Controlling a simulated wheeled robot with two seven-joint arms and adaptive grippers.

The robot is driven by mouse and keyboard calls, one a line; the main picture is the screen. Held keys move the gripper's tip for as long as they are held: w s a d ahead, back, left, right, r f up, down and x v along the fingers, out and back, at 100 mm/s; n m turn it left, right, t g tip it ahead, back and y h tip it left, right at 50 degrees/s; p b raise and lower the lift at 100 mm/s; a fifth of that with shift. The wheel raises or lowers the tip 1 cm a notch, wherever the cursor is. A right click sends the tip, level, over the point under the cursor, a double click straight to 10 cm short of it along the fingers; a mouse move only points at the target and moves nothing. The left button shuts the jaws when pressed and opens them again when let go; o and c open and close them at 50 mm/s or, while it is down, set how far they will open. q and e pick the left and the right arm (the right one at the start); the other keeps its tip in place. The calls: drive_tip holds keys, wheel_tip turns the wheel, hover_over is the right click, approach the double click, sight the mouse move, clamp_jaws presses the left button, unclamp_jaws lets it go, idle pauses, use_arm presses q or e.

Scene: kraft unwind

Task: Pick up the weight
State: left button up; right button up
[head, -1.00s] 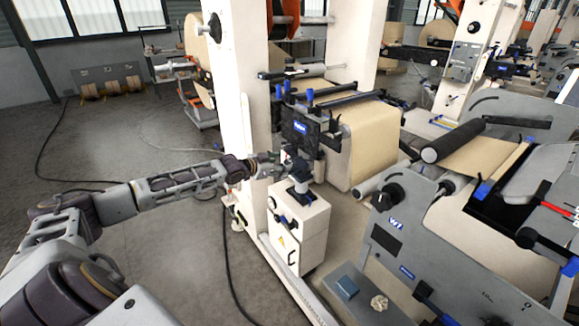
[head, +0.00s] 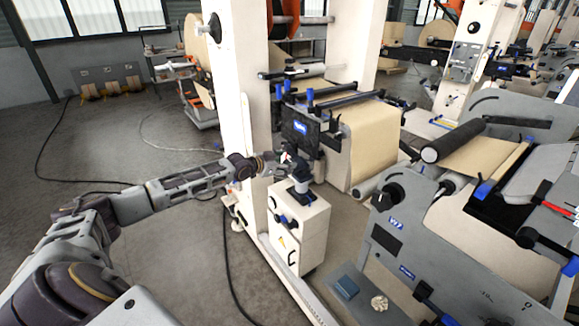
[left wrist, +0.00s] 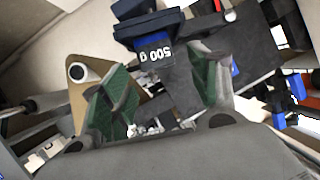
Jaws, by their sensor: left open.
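In the left wrist view my left gripper (left wrist: 163,92) is open, with a green-padded finger on each side of the weight's dark lower part in the picture. I cannot tell whether the pads touch it. My right gripper is not in view.
A white machine column (head: 245,110) stands close behind my left gripper. A dark panel (head: 300,128) and a roll of brown paper (head: 370,140) are just beyond the cabinet. A grey machine (head: 410,235) fills the right. The floor at left is mostly clear, with cables.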

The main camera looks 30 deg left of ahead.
use_arm(q)
drive_tip(key=shift+x, duration=1.05)
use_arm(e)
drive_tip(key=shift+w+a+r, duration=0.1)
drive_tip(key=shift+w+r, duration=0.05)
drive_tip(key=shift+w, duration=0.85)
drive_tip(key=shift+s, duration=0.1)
use_arm(q)
drive_tip(key=shift+c, duration=1.5)
drive_tip(key=c, duration=1)
drive_tip(key=shift+r, duration=0.15)
clamp_jaws()
